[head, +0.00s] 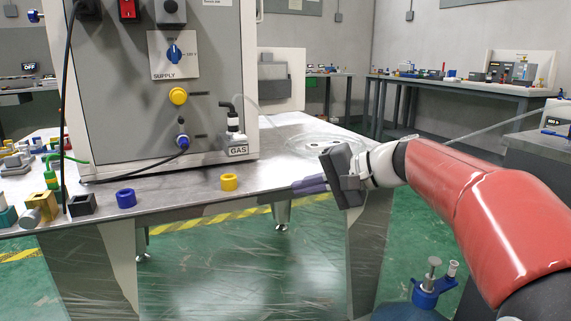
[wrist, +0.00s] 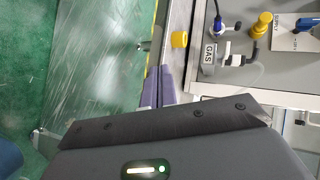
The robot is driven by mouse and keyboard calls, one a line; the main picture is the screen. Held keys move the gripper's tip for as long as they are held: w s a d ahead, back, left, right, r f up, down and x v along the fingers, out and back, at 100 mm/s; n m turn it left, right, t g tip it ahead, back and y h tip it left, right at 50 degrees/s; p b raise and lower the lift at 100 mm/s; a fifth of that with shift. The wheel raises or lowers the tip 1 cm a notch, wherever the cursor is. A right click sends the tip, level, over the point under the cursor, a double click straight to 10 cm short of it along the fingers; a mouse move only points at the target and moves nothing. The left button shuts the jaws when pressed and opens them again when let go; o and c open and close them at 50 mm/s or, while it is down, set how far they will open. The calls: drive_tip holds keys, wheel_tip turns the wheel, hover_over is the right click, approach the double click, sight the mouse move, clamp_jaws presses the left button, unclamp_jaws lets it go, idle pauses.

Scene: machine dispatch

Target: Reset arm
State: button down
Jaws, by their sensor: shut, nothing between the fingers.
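My red arm (head: 485,205) reaches in from the right in the head view. My gripper (head: 298,187) points left in front of the metal table (head: 185,188). Its purple-grey fingers are together and empty. In the wrist view the fingers (wrist: 158,86) show side by side beyond the dark gripper body. A yellow ring (head: 229,182) lies on the table left of the fingertips, apart from them. The yellow ring also shows in the wrist view (wrist: 179,40).
A grey machine panel (head: 120,100) with a supply knob, a yellow button and a GAS fitting (head: 236,138) stands on the table. A blue ring (head: 125,198) and several small parts lie at the left. Green floor is open in front, with a blue fixture (head: 432,290) at lower right.

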drive_tip(key=s+d+f+n+h, duration=0.1)
drive_tip(key=s+d+f+h, duration=0.2)
drive_tip(key=s, duration=0.5)
drive_tip(key=s+d+f+n+h, duration=0.1)
drive_tip(key=s+d+f+h, duration=0.3)
drive_tip(key=s+f, duration=0.4)
drive_tip(key=s+d+f+n+h+p, duration=0.1)
drive_tip(key=s+d+f+h, duration=0.3)
drive_tip(key=s, duration=0.5)
wheel_tip(320, 180, down, 2)
drive_tip(key=shift+s+f+n+h, duration=0.2)
drive_tip(key=shift+s+n+h, duration=0.1)
drive_tip(key=shift+n+h, duration=0.25)
drive_tip(key=shift+d, duration=0.1)
